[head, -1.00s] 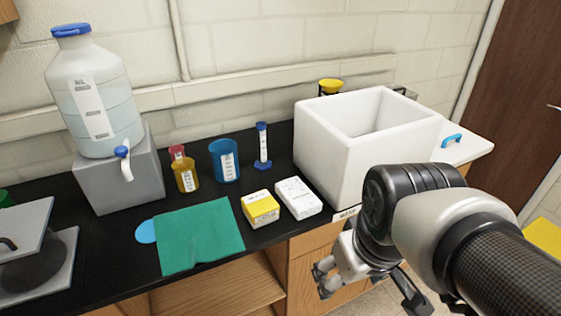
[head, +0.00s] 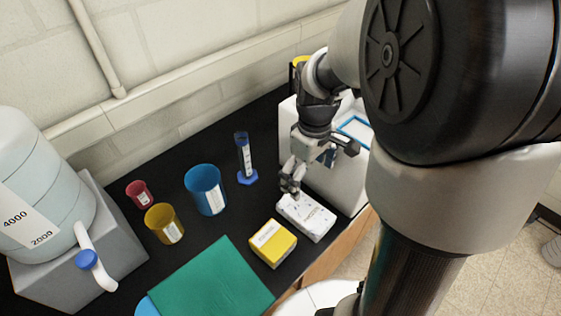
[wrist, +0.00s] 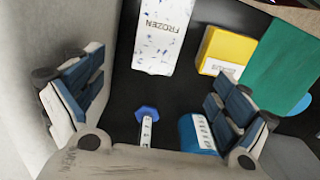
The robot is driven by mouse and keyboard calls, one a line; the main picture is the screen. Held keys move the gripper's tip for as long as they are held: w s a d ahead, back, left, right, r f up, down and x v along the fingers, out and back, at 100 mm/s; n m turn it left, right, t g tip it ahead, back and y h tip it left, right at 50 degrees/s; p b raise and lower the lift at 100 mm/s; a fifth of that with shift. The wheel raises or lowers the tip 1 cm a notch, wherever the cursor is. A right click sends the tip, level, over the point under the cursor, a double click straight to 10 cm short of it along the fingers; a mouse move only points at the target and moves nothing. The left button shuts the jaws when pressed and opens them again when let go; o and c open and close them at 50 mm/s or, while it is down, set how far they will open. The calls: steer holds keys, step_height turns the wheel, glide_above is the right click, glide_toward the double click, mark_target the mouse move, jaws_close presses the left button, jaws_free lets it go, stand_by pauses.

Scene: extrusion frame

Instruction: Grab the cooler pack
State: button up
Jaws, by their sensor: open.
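The cooler pack looks to be the white speckled pack (head: 306,217) lying flat on the black counter. In the wrist view the pack (wrist: 163,38) shows the word FROZEN and lies at the top, beyond the fingers. My gripper (head: 290,183) is open and empty, over the pack's far left end in the head view. In the wrist view the fingers of my gripper (wrist: 155,82) stand wide apart with dark counter between them. I cannot tell the exact height of the fingertips above the pack.
The white foam box (head: 333,185) stands right beside the pack, partly behind my arm. A yellow box (head: 272,243) lies close on the other side. A blue graduated cylinder (head: 244,160) and a blue beaker (head: 205,190) stand behind. A green cloth (head: 212,285) lies at the front.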

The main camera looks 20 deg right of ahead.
steer(key=b, duration=0.3)
glide_above(306, 210)
steer(key=f, duration=0.9)
steer(key=shift+w+a+f, duration=0.2)
steer(key=shift+w+f, duration=0.05)
steer(key=shift+f, duration=0.05)
steer(key=f, duration=0.1)
steer(key=f+b, duration=0.1)
steer(key=f, duration=0.3)
steer(key=shift+s+d+b, duration=0.2)
steer(key=shift+s+b, duration=0.05)
steer(key=shift+b, duration=0.1)
steer(key=c, duration=1.4)
steer(key=shift+r, duration=0.15)
